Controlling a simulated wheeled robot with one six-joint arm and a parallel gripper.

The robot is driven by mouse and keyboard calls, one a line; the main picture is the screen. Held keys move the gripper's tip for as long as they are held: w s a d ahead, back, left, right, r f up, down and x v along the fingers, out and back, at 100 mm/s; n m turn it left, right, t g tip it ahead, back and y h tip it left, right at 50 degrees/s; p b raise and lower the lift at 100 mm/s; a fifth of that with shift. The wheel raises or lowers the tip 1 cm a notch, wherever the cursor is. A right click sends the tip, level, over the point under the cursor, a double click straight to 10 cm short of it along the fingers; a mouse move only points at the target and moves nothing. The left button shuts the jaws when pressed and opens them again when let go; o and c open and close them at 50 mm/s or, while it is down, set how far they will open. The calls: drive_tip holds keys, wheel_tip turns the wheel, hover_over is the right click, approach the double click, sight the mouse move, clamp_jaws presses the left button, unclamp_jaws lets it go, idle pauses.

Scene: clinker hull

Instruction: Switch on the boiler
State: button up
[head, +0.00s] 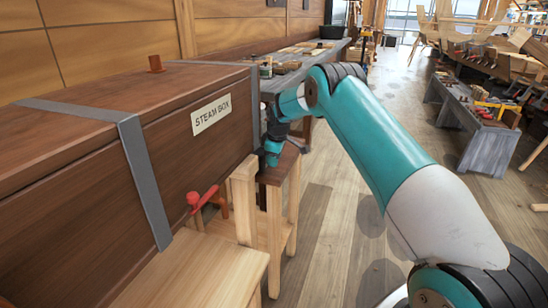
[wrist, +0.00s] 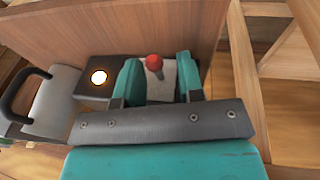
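In the wrist view a small lever with a red ball knob (wrist: 154,62) stands on a pale plate (wrist: 161,84). Beside it on the left is a dark panel (wrist: 106,66) with a round lamp (wrist: 98,77) that glows white with an orange rim. These look like the boiler's controls, but the boiler's whole body is not clear. My gripper (wrist: 159,70) is open, its two teal fingers on either side of the red knob with gaps visible. In the head view my gripper (head: 270,155) points down by the end of the steam box, and the lever is hidden there.
A wooden stand (head: 262,205) is close to my gripper. A grey part with a black handle (wrist: 22,92) lies left of the panel. Open floor (head: 340,230) is to the right.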

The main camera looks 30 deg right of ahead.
drive_tip(key=shift+d, duration=0.1)
drive_tip(key=shift+r, duration=0.6)
drive_tip(key=v, duration=1.6)
drive_tip(key=shift+s, duration=0.2)
drive_tip(key=shift+r, duration=0.1)
